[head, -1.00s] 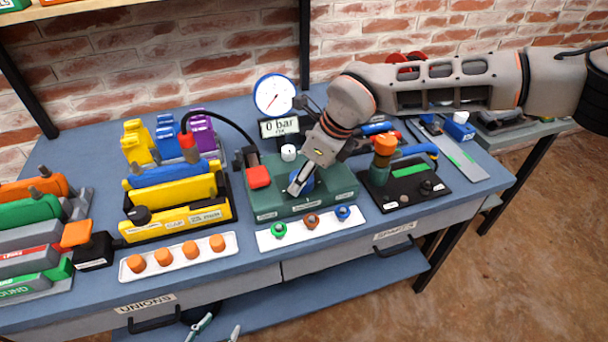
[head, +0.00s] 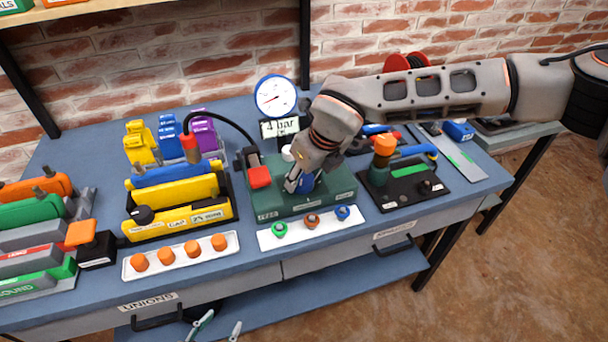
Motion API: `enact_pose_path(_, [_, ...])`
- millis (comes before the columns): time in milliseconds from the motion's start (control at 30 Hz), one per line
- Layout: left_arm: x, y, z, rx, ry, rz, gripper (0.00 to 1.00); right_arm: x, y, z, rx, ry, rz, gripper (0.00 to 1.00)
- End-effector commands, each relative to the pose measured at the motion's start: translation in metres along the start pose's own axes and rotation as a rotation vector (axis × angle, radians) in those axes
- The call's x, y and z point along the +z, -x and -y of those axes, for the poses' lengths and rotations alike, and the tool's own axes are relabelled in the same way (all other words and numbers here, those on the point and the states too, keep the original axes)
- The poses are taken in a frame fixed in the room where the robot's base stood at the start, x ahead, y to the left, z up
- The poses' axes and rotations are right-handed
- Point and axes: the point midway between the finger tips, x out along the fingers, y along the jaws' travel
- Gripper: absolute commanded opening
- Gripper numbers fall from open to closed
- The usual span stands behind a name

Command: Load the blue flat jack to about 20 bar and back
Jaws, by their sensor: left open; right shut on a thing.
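My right gripper (head: 298,186) is shut on the blue knob (head: 307,183) on top of the green pump block (head: 335,190). The display (head: 280,128) reads 4 bar, below a round white gauge (head: 275,96). A long blue flat piece (head: 172,175) lies in the black rack behind a yellow one (head: 175,191); I cannot tell if it is the blue flat jack. A black hose (head: 225,118) runs from the pump to a red coupling (head: 191,146) above it; its joint is unclear. My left gripper (head: 219,328) is open and empty at the bottom edge, its fingertips apart.
A red block (head: 259,177) sits at the pump's left. A white strip with green, brown and blue knobs (head: 311,221) lies in front. A tray of orange caps (head: 180,257) is left of it. A black base with an orange-topped post (head: 384,147) stands right.

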Motion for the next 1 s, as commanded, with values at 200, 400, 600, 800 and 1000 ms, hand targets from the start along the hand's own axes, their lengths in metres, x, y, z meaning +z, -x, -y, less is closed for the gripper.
enact_pose_path(200, [0.0083, -0.0018, -0.0016, 0.002, -0.004, 0.011, 0.45, 0.0, -0.0015, -0.0027, -0.078, -0.19, 0.0, 0.18])
enact_pose_path(400, [0.0094, -0.0028, -0.0013, 0.0, -0.009, 0.011, 0.45, 0.0006, -0.0014, -0.0038, -0.151, -0.366, 0.0, 0.18])
enact_pose_path(600, [0.0102, -0.0038, -0.0002, -0.002, -0.011, 0.01, 0.45, 0.0013, -0.0014, -0.0043, -0.225, -0.543, 0.0, 0.18])
enact_pose_path(800, [0.01, -0.0049, 0.001, -0.005, -0.013, 0.008, 0.45, 0.0022, -0.0011, -0.0056, -0.298, -0.72, 0.0, 0.18])
enact_pose_path(1000, [0.0085, -0.0055, 0.002, -0.006, -0.015, 0.005, 0.45, 0.0034, -0.0011, -0.0061, -0.371, -0.895, 0.001, 0.18])
